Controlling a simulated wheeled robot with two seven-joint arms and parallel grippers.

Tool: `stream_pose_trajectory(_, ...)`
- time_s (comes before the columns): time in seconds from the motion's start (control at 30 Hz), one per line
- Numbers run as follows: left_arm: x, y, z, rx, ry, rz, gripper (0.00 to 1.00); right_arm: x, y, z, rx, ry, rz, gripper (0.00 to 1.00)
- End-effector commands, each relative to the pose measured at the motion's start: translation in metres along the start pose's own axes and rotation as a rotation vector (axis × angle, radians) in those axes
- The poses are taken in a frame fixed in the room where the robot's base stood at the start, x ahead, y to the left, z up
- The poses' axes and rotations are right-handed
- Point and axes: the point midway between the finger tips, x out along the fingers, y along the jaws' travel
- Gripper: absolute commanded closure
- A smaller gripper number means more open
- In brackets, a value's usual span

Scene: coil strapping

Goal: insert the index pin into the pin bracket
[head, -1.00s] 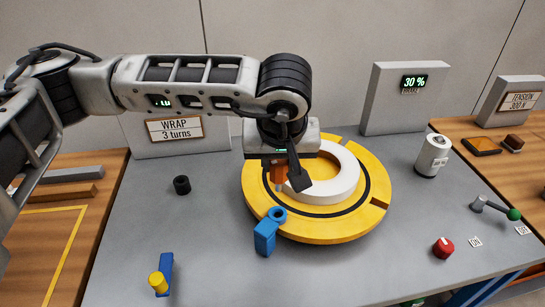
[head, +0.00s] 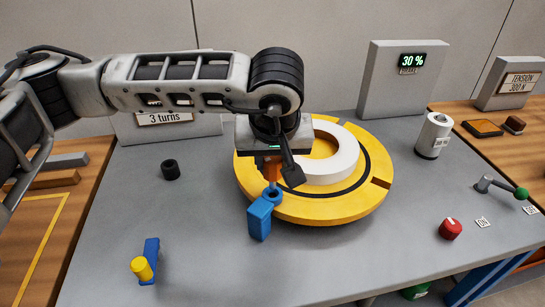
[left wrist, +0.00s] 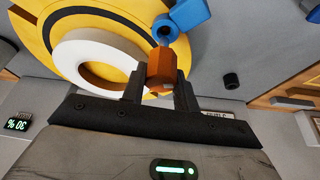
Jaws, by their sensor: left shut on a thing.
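My left gripper (head: 276,178) is shut on the orange index pin (head: 269,169), which points down from the jaws. The blue pin bracket (head: 260,221) stands at the front-left edge of the yellow turntable, with a blue ring (head: 272,194) at its top. In the head view the pin's lower end shows just behind and above the ring. The left wrist view shows the pin (left wrist: 161,68) between the fingers, its tip near the ring (left wrist: 164,29). I cannot tell whether the tip is over the hole. My right gripper is out of view.
The yellow turntable (head: 315,211) carries a white coil (head: 343,158). A black cylinder (head: 171,169) and a blue stand with a yellow knob (head: 142,268) are on the left. A white cylinder (head: 433,135), red knob (head: 450,229) and green-tipped lever (head: 507,189) are on the right. The front middle is clear.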

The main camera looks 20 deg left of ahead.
Motion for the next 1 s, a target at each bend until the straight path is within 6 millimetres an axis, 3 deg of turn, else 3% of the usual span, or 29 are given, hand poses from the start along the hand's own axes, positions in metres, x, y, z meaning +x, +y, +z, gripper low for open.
stream_pose_trajectory(1.0, 0.0002, 0.0001, 0.0002, 0.0, 0.0, 0.0, 1.0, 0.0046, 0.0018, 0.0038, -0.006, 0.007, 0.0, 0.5)
